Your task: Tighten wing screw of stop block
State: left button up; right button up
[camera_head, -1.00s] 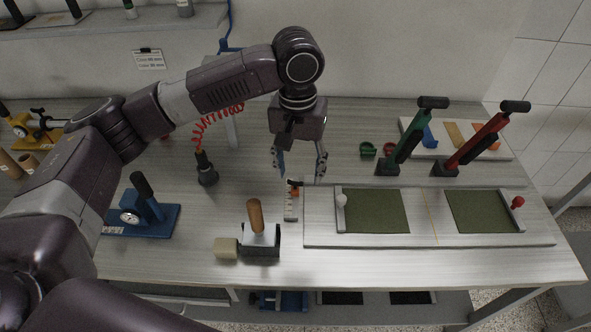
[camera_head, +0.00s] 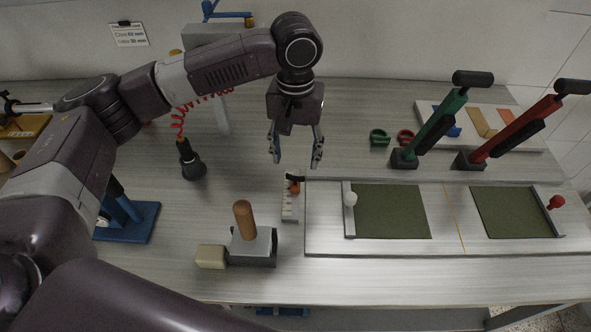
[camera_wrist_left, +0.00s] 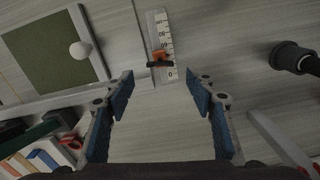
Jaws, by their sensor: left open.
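The stop block (camera_head: 292,187) is a small piece with an orange part and a dark part. It sits on a short white scale (camera_head: 290,208) at the left end of a long board. In the left wrist view the stop block (camera_wrist_left: 160,54) lies across the scale (camera_wrist_left: 163,30) near its 0 end, with an orange knob-like part and a dark bar. Which part is the wing screw is too small to tell. My left gripper (camera_head: 297,161) points down, open and empty, just above and behind the stop block. Its fingers (camera_wrist_left: 160,84) are spread wide, apart from the block. My right gripper is out of view.
The board (camera_head: 400,248) with green pads lies right of the scale. A wooden-handled block (camera_head: 252,245) stands front left. A dark upright tool (camera_head: 192,165) stands left, a blue stand (camera_head: 130,222) farther left. Green (camera_head: 432,130) and red (camera_head: 520,130) levers stand back right.

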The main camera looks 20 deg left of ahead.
aim_at(295, 175)
pick_arm(q)
notch_tip(295, 175, down, 6)
jog(key=shift+r, duration=0.1)
jog(key=shift+s, duration=0.1)
jog(key=shift+c, duration=0.7)
jog(key=shift+p, duration=0.35)
jog(key=c, duration=1)
